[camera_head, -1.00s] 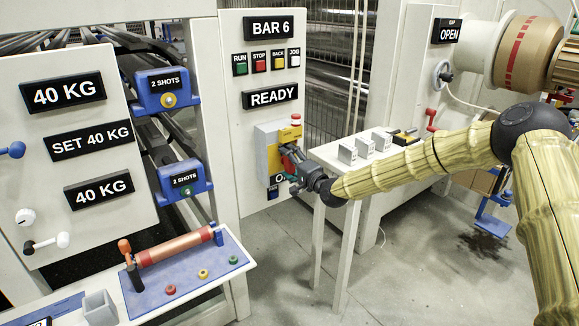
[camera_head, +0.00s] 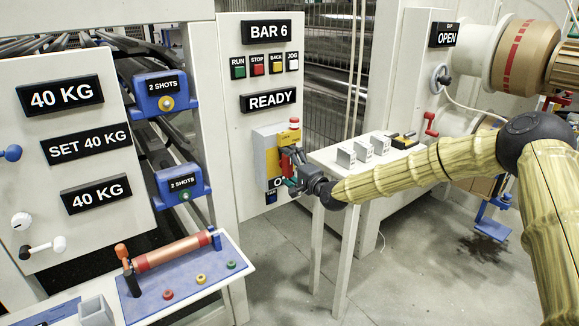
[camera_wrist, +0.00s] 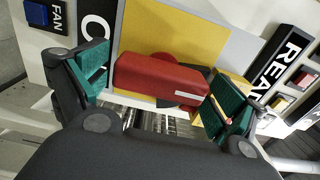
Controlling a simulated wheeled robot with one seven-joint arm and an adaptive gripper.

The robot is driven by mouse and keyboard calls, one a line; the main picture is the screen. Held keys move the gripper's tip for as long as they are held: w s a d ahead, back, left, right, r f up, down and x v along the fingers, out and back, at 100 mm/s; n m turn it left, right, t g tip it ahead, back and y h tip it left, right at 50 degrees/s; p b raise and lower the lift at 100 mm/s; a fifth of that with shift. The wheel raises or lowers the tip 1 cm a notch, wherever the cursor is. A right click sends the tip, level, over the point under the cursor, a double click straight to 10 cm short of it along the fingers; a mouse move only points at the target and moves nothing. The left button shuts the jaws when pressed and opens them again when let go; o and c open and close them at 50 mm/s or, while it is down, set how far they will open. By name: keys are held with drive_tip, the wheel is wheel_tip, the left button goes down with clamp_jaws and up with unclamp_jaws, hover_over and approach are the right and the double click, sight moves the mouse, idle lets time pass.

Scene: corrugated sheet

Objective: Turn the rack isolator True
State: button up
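The rack isolator is on the grey BAR 6 panel, with a yellow plate (camera_head: 291,136) on a grey box (camera_head: 261,150). Its red handle (camera_wrist: 160,78) is a bar with a small pale mark near one end, and it runs roughly up and down the panel. My gripper (camera_head: 287,163) is at the isolator and hides much of the handle in the head view. In the wrist view my gripper (camera_wrist: 160,88) has its green-padded fingers wide apart, one at each end of the handle. The gaps are very small; I cannot tell whether the pads touch it.
A black label (camera_wrist: 97,32) starting with O and a blue FAN button (camera_wrist: 36,13) sit below the isolator. A red-topped knob (camera_head: 294,123) is just above it. A white table (camera_head: 340,165) with small grey blocks stands close to the right, under my arm.

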drive_tip(key=shift+s+a, duration=0.1)
drive_tip(key=shift+a, duration=0.1)
drive_tip(key=shift+d, duration=0.1)
drive_tip(key=v, duration=1.1)
drive_tip(key=shift+s+d, duration=0.2)
drive_tip(key=shift+s, duration=0.15)
